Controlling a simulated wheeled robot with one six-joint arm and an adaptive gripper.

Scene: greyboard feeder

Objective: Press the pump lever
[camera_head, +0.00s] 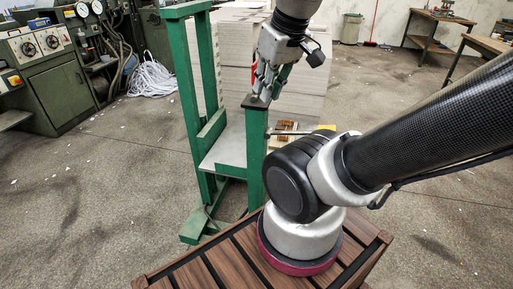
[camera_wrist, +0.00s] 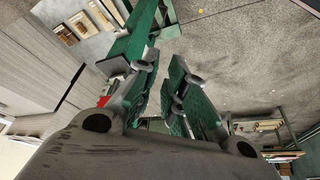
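The green feeder frame (camera_head: 188,100) stands in front of my base, with a shorter green post (camera_head: 257,150) on its right side. My gripper (camera_head: 267,90) points down just above the flat dark top of this post; whether it touches the post is unclear. In the wrist view my gripper (camera_wrist: 163,65) has its two fingers apart, with a narrow gap and nothing visible between them. A thin dark rod (camera_head: 290,133) sticks out to the right of the post, partly hidden by my arm. I cannot tell whether it is the pump lever.
Stacked grey boards (camera_head: 235,45) stand behind the frame. Workbenches (camera_head: 440,18) stand at the back right. The floor (camera_head: 90,200) at the left is mostly clear.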

